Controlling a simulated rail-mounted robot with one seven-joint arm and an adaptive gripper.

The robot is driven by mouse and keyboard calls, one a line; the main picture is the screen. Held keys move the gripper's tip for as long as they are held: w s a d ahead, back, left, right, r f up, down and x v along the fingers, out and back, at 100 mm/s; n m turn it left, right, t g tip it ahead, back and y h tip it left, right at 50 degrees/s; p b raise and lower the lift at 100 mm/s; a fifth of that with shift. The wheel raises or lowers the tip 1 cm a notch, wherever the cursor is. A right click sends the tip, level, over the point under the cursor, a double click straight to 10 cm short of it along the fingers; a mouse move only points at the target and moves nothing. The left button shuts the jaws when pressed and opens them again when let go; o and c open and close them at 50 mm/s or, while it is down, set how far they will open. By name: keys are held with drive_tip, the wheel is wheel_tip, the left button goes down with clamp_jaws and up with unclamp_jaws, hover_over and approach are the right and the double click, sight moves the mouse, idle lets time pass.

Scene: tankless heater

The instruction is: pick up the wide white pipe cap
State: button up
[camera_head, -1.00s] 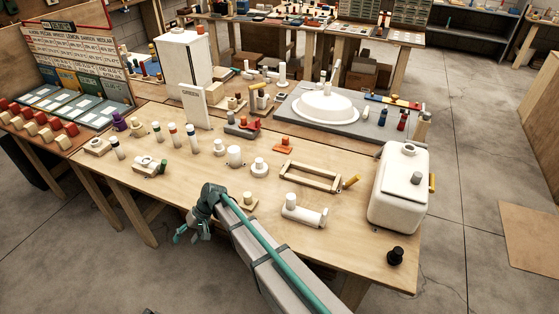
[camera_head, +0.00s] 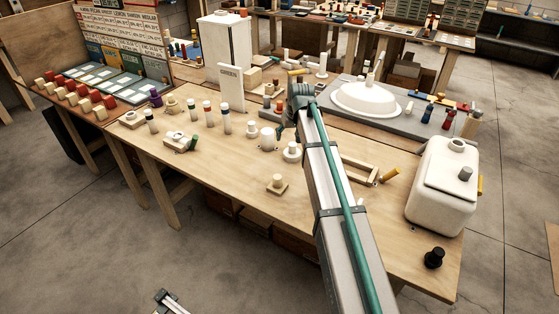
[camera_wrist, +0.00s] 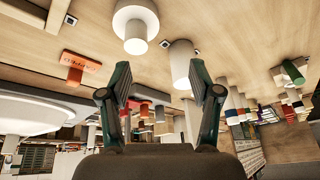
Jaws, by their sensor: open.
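The wide white pipe cap looks to be the plain, broad white cylinder (camera_head: 267,140) standing on the wooden table in the head view. It also shows in the wrist view (camera_wrist: 181,66), near the right finger. My gripper (camera_wrist: 162,86) is open, with nothing between its fingers. In the head view my gripper (camera_head: 279,131) is close beside and above the cap, and the arm reaches in from the front. I cannot tell how far the fingertips are from the cap.
A white flanged piece (camera_head: 291,152) stands close to the cap; it also shows in the wrist view (camera_wrist: 135,24). A small white piece (camera_head: 252,130) stands left of it.

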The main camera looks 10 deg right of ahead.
sight(293, 145)
drive_tip(key=shift+h, duration=0.3)
drive_tip(key=d+f, duration=0.1)
drive_tip(key=w+d+f, duration=0.2)
drive_tip(key=f, duration=0.1)
drive_tip(key=shift+p, duration=0.4)
drive_tip(key=shift+p+x, duration=0.95)
drive_tip(key=shift+x, duration=2)
drive_tip(key=shift+s+a, duration=0.15)
drive_tip(key=shift+s, duration=0.05)
clamp_jaws()
